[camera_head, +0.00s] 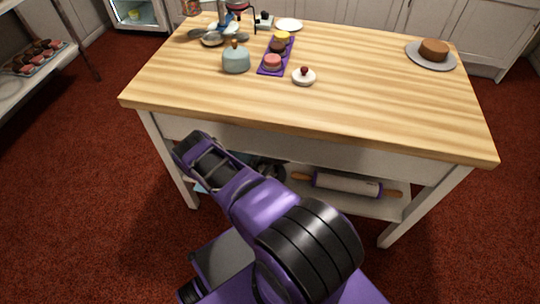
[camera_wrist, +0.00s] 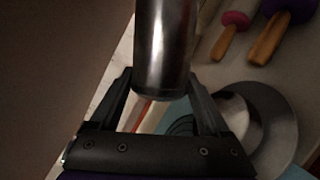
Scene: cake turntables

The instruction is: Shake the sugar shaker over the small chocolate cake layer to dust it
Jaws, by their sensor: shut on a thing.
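In the wrist view my gripper (camera_wrist: 163,82) is shut on a shiny metal cylinder, the sugar shaker (camera_wrist: 165,45). The shaker stands out between the two fingers, and its upper part runs out of the picture. In the head view my arm hides the fingers and the shaker; the wrist is in front of the table's near left side. A round brown chocolate cake layer (camera_head: 434,48) sits on a grey round stand (camera_head: 418,60) at the table's far right, well away from my gripper. A smaller brown cake (camera_head: 278,47) sits on a purple tray (camera_head: 265,70).
A teal lidded pot (camera_head: 236,60), a white dish with a red knob (camera_head: 304,77) and metal pans (camera_head: 212,40) stand at left. A rolling pin (camera_head: 345,185) lies on the lower shelf.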

